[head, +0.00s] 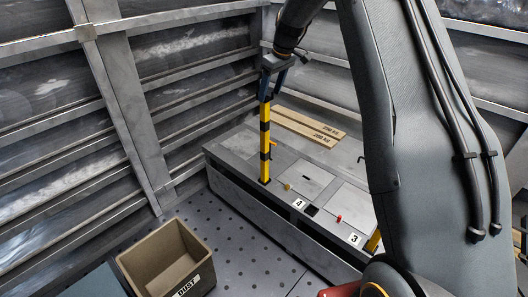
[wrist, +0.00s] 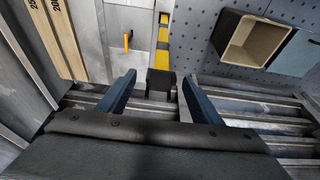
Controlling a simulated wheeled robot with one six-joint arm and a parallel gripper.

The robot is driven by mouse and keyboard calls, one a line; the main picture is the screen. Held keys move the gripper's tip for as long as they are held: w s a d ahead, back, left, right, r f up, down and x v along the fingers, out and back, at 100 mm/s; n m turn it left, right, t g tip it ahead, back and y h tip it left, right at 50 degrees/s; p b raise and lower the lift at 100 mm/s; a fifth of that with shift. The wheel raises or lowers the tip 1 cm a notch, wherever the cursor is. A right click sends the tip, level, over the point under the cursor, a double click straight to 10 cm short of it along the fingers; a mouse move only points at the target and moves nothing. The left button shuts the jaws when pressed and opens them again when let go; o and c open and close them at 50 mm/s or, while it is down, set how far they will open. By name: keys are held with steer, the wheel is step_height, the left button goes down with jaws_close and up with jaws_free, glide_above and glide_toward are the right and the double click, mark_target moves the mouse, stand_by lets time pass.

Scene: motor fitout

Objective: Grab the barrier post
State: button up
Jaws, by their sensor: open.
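The barrier post (head: 265,140) is a yellow and black banded bar standing upright at the left end of the grey bench in the head view. In the wrist view I look down along it, with its yellow band (wrist: 164,38) beyond its black upper end. My gripper (head: 272,92) is at the top of the post, with its blue fingers open. In the wrist view the post's black end lies between the fingertips of my gripper (wrist: 159,78), with a visible gap on both sides. The head view partly hides the post's top behind a finger.
The grey bench (head: 234,153) carries hatch panels, small yellow and red handles and labels 4 and 3. Wooden planks (head: 308,127) lie behind the post. A tan dust bin (head: 150,247) stands on the perforated floor. Ribbed metal walls (head: 190,80) rise close to the left and behind.

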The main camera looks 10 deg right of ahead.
mark_target(265, 107)
steer(key=shift+p+x, duration=0.75)
steer(key=shift+x, duration=3.55)
steer(key=shift+a+r, duration=0.1)
steer(key=shift+r, duration=0.05)
jaws_close()
